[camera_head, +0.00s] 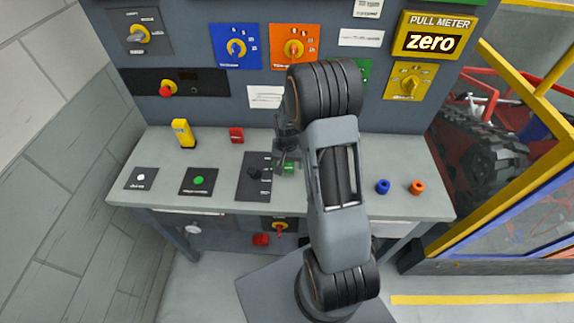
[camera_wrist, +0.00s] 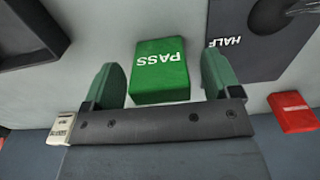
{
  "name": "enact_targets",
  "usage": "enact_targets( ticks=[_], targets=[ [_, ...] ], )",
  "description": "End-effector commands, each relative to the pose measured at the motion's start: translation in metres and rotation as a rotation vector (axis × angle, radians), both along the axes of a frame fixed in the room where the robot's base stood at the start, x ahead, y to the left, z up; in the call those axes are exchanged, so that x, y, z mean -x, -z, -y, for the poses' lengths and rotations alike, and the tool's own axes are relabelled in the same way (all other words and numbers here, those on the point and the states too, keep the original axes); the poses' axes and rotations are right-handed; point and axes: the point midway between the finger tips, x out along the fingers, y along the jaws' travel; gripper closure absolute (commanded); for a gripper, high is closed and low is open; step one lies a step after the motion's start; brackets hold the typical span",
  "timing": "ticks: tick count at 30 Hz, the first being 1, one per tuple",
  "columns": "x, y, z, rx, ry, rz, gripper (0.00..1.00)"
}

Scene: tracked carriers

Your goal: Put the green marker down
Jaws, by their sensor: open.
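The green marker (camera_wrist: 160,72) is a small block with PASS in white on its top. It sits on the grey bench top between my gripper's fingers in the wrist view, with a narrow gap on each side. In the head view the green marker (camera_head: 289,169) shows partly, beside the arm. My gripper (camera_wrist: 161,82) is open, its two green-tipped fingers on either side of the marker and apart from it. In the head view my gripper (camera_head: 284,152) is low over the bench, partly hidden by my arm.
A black lever panel (camera_head: 249,190) marked HALF (camera_wrist: 265,40) lies close to the marker. A red block (camera_head: 236,135) is nearby, also in the wrist view (camera_wrist: 292,112). A yellow block (camera_head: 183,133) stands left. Blue (camera_head: 383,187) and orange (camera_head: 417,187) pieces are right.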

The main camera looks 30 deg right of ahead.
Motion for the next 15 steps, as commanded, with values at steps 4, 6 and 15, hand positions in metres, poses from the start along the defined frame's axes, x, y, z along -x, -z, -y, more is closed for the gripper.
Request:
enact_targets(
  ticks=[4, 6, 15],
  targets=[
    [0.0000, -0.0002, 0.0000, 0.000, 0.000, 0.000, 0.23],
    [0.0000, -0.0002, 0.0000, 0.000, 0.000, 0.000, 0.29],
    [-0.0001, -0.0004, 0.0000, 0.000, 0.000, 0.000, 0.58]
  ],
)
